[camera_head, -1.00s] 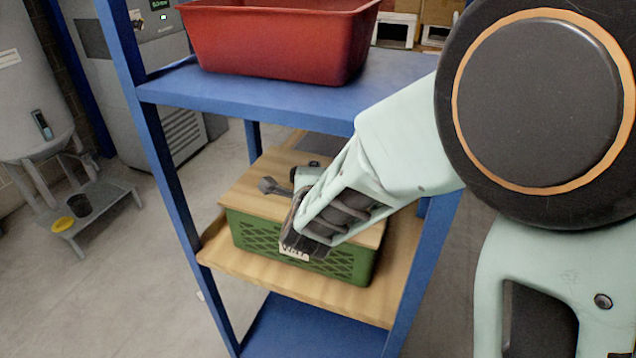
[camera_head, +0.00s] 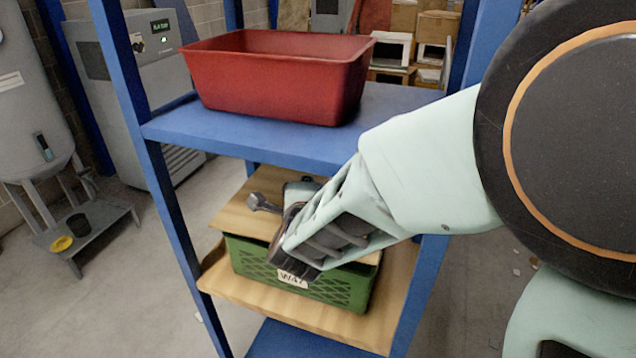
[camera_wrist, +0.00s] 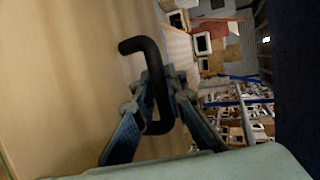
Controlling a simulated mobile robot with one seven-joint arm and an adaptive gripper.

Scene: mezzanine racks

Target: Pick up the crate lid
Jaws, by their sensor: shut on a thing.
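The crate lid (camera_head: 236,215) is a flat pale wooden board over a green slatted crate (camera_head: 345,287) with a white label, on the rack's lower shelf. The lid seems slightly raised, with a dark gap along the front left rim; my arm hides much of it. In the wrist view the lid (camera_wrist: 60,80) fills the left side, and its black bent handle (camera_wrist: 148,55) stands out from it. My gripper (camera_wrist: 158,108) is shut on this handle, its fingers on either side. In the head view my gripper (camera_head: 290,240) is over the lid.
A blue rack (camera_head: 190,270) surrounds the crate, with an upper shelf (camera_head: 180,128) close above my arm. A red bin (camera_head: 275,85) stands on that shelf. The wooden board (camera_head: 300,308) under the crate projects at the front.

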